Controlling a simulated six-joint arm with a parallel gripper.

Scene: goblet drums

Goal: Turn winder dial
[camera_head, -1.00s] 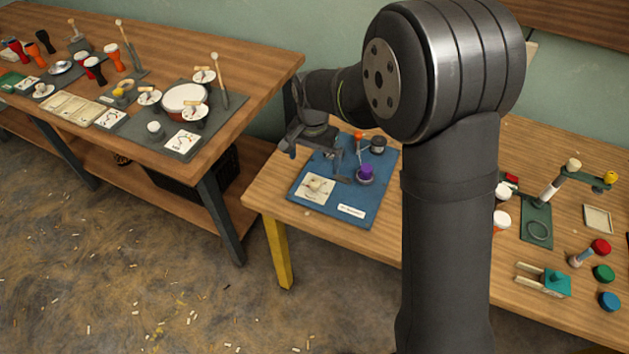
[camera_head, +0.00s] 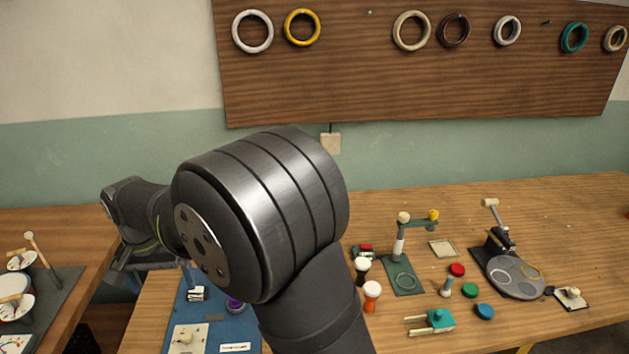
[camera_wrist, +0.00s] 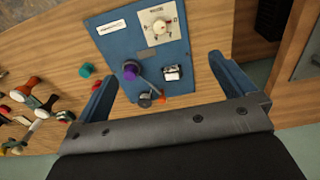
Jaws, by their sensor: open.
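The blue winder board (camera_wrist: 112,42) lies on the wooden table, below my gripper in the wrist view. A cream dial (camera_wrist: 158,27) sits on its white marked plate, near the top of that view. The dial also shows in the head view (camera_head: 186,338), low and left of my arm. A purple knob (camera_wrist: 130,70) is on a crank arm beside an orange-tipped part (camera_wrist: 162,98). My gripper (camera_wrist: 162,69) is open and empty, its fingers apart above the board. The dial lies beyond the fingertips, untouched. In the head view my arm hides part of the board.
A second bench with drum parts (camera_head: 15,290) stands at left. To the right are a green stand (camera_head: 403,279), coloured caps (camera_head: 485,311), a teal clamp (camera_head: 438,319) and a grey round plate (camera_head: 515,276). Rings (camera_head: 252,31) hang on the wall board. The right table has bare patches.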

